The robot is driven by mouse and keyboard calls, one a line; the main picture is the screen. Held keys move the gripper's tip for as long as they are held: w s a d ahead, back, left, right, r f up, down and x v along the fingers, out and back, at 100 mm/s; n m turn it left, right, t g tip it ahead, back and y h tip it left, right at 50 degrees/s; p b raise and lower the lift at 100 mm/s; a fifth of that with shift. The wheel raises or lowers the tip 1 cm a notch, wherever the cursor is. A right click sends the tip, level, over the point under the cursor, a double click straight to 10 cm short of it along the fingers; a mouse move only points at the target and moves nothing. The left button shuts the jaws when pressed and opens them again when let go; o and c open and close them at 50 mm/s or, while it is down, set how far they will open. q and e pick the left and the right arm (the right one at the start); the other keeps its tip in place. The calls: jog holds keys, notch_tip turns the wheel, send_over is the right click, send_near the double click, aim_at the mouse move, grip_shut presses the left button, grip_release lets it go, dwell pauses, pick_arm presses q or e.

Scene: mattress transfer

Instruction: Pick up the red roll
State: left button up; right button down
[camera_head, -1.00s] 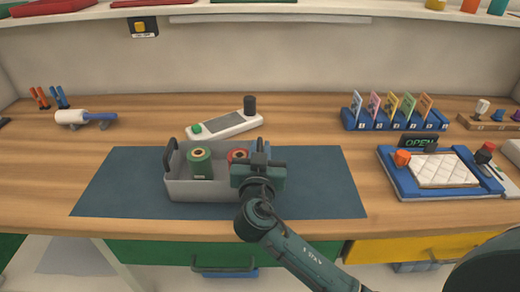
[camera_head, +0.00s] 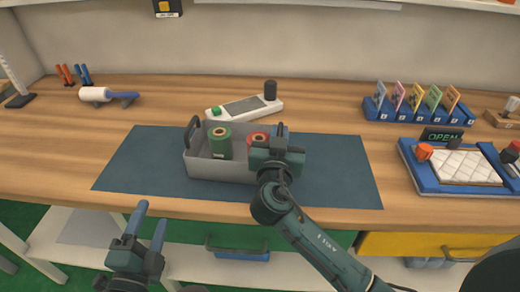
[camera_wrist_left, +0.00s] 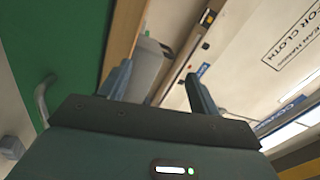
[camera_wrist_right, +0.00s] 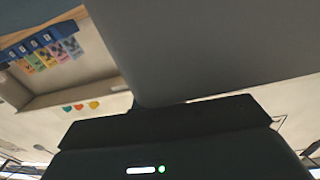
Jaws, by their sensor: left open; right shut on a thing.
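The red roll (camera_head: 257,138) stands in the right part of a grey bin (camera_head: 225,170); my right gripper partly covers it. A green roll (camera_head: 221,143) stands to its left in the same bin. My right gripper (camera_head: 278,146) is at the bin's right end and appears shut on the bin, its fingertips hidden. A large grey surface, likely the bin wall (camera_wrist_right: 220,45), fills much of the right wrist view. My left gripper (camera_head: 149,217) is open and empty, in front of the table edge at lower left. The bin (camera_wrist_left: 148,70) shows beyond its fingers in the left wrist view.
The bin sits over a dark blue mat (camera_head: 130,170). Behind it lies a white device (camera_head: 245,107) with a black knob. A blue tray with a white quilted pad (camera_head: 465,167) is at right, below a blue card rack (camera_head: 415,115). The mat's left part is clear.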

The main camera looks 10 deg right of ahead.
pick_arm(q)
jog(key=w+d+r+m+g+h, duration=0.2)
jog(key=w+d+r+m+h, duration=0.25)
jog(key=w+r+m, duration=0.6)
jog(key=w+d+r+m+g+h, duration=0.25)
jog(key=w+r+m+h, duration=0.25)
jog(key=w+r+m, duration=0.55)
pick_arm(e)
jog(key=shift+a, duration=0.1)
pick_arm(q)
jog(key=m+g+y, duration=0.5)
jog(key=m+g, duration=1)
jog(key=m, duration=0.1)
send_over(261, 136)
jog(key=shift+t, duration=0.25)
jog(key=f, duration=0.6)
jog(key=shift+w+a+f, duration=0.15)
jog(key=shift+a+f, duration=0.05)
jog(key=shift+f, duration=0.2)
jog(key=a+f+y, duration=0.2)
jog(key=a+y, duration=0.2)
jog(key=y, duration=0.2)
jog(key=x, duration=1)
jog(key=shift+s+d+f, duration=0.2)
jog(key=shift+d, duration=0.1)
jog(key=shift+c, duration=0.3)
jog(key=c, duration=0.9)
